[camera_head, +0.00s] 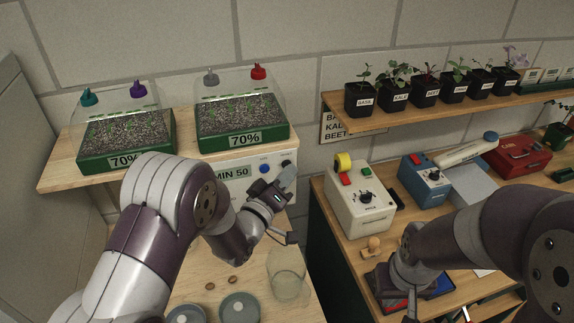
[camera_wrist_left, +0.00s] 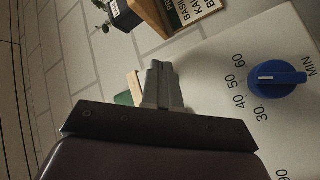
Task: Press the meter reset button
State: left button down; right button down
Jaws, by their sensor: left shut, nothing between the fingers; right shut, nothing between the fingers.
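My left gripper (camera_head: 288,177) is shut and empty, in front of the white panel (camera_head: 228,172) under the seedling shelf, close to its knobs. In the left wrist view its closed fingers (camera_wrist_left: 162,72) are left of a blue dial knob (camera_wrist_left: 277,79) with minute marks, apart from it. No part is clearly labelled as the meter reset button.
Two green seedling trays (camera_head: 126,158) with clear lids sit on the left shelf. A glass jar (camera_head: 287,276) and round dishes are below my left gripper. A wooden stamp (camera_head: 372,247) stands before the cream box. Potted plants line the upper shelf (camera_head: 440,112).

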pick_arm(q)
jog(key=shift+w, duration=0.15)
dwell(0.4)
jog(key=shift+s+d, duration=0.2)
jog(key=shift+s, duration=0.6)
jog(key=s, duration=0.1)
jog(key=s+d, duration=0.1)
jog(key=s, duration=0.2)
jog(key=shift+s+d, duration=0.25)
jog(key=shift+s, duration=0.1)
dwell(0.3)
